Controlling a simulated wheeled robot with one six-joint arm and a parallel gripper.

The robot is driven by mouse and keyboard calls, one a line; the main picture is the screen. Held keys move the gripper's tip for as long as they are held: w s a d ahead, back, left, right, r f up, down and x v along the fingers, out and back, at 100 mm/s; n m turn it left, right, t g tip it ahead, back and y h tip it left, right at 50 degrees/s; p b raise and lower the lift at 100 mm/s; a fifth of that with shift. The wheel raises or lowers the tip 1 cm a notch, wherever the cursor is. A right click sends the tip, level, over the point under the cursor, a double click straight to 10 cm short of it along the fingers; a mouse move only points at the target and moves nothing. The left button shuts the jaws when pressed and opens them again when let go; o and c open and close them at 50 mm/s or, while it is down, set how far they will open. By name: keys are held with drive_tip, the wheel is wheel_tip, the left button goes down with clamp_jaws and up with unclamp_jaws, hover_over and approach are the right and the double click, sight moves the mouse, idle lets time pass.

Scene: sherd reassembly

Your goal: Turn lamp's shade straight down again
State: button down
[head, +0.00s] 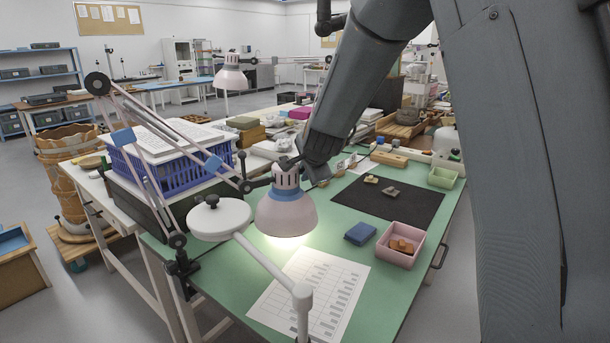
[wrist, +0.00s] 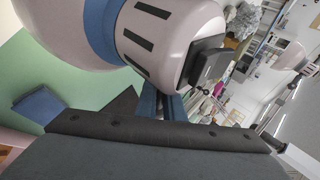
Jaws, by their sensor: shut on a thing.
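The lamp's shade (head: 285,214) is pale pink with a blue band and a slotted cap. It hangs over the green table at the end of a jointed arm (head: 160,128). Its mouth faces nearly straight down, and light falls on the sheet below; any small tilt is hard to judge. In the wrist view the shade (wrist: 172,28) fills the top, with a dark block at its cap end. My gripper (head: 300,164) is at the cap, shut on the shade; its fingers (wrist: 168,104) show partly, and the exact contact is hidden.
A white round-headed fixture (head: 220,218) stands close in front of the shade. A printed sheet (head: 312,290), blue block (head: 360,233), pink tray (head: 400,245) and dark mat (head: 388,198) lie on the table. A blue crate (head: 170,165) stands left.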

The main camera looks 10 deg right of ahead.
drive_tip(key=c, duration=1.9)
unclamp_jaws()
drive_tip(key=shift+o, duration=0.2)
drive_tip(key=p+v, duration=0.2)
drive_tip(key=v, duration=0.5)
drive_tip(key=shift+s+r, duration=0.3)
drive_tip(key=shift+d, duration=0.1)
